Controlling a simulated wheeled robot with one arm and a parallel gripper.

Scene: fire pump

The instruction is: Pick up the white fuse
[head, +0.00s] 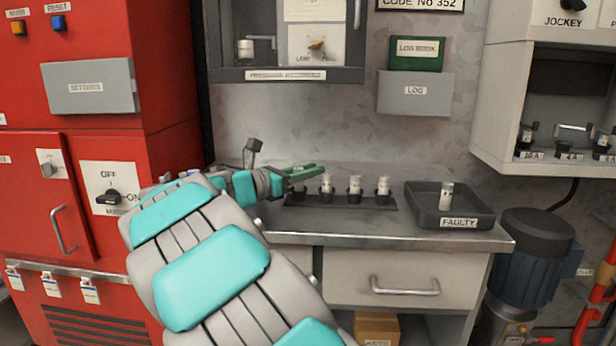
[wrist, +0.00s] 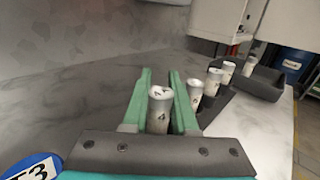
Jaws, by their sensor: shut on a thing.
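My gripper (head: 304,171), with green fingers, is at the left end of a black fuse rack (head: 343,203) on the counter. In the wrist view its fingers (wrist: 159,92) are shut on a white fuse (wrist: 159,112) marked 4, which stands between them. I cannot tell whether this fuse is still seated in its holder. Several white fuses are in view: three stand in the rack to the right (head: 327,182), and they also show beyond the right finger in the wrist view (wrist: 195,92).
A dark tray labelled FAULTY (head: 460,222) holds one upright fuse (head: 446,195) at the counter's right. A log box (head: 414,94) hangs on the wall above, and a red cabinet (head: 90,130) stands left. Counter between rack and tray is narrow.

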